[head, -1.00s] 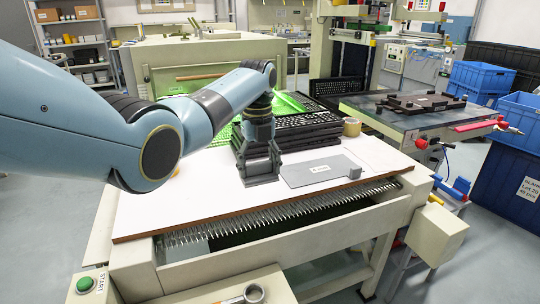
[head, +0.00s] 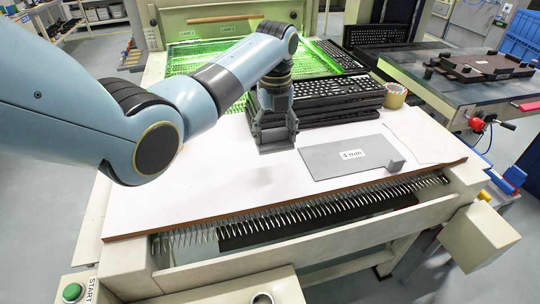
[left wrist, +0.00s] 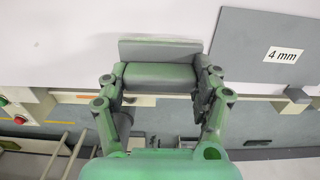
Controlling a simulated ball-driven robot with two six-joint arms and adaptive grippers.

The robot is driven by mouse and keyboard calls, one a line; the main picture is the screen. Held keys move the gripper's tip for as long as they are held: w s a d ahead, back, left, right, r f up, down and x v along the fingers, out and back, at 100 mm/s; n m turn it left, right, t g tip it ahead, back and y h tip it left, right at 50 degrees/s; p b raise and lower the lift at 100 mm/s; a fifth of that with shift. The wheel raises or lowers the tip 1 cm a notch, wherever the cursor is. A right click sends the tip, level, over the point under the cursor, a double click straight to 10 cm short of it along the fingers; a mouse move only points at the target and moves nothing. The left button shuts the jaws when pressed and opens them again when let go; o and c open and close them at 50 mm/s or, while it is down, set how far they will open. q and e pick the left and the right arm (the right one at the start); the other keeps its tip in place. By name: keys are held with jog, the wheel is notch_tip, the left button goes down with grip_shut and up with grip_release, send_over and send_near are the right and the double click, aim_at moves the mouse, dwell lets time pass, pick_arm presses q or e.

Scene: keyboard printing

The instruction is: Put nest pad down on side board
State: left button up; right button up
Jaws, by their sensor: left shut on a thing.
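My left gripper (head: 275,140) points down over the white board (head: 200,190), left of a flat grey plate marked "4 mm" (head: 325,165). It is shut on a short grey piece, which I take as the nest pad (left wrist: 160,50); it shows between the fingers in the left wrist view. The fingers hide part of it, and I cannot tell whether it touches the board. The 4 mm plate (left wrist: 250,45) lies flat with a small grey block at its front right corner. My right gripper is not in view.
Stacked black keyboards (head: 340,100) stand just behind my left gripper, with a tape roll (head: 395,95) to their right. A green-lit tray (head: 205,62) is behind. A row of metal pins (head: 300,215) runs below the board's front edge. The board's left front is clear.

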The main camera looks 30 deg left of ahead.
pick_arm(q)
jog(key=p, duration=0.1)
send_over(266, 181)
notch_tip(266, 181, down, 3)
jog(key=shift+w+a+r, duration=0.1)
jog(key=shift+w, duration=0.05)
jog(key=shift+s+f, duration=0.3)
jog(key=shift+f, duration=0.3)
notch_tip(266, 181, down, 3)
jog(key=shift+r, duration=0.15)
jog(key=shift+f, duration=0.45)
jog(key=o, duration=1.1)
jog(key=shift+o, duration=0.2)
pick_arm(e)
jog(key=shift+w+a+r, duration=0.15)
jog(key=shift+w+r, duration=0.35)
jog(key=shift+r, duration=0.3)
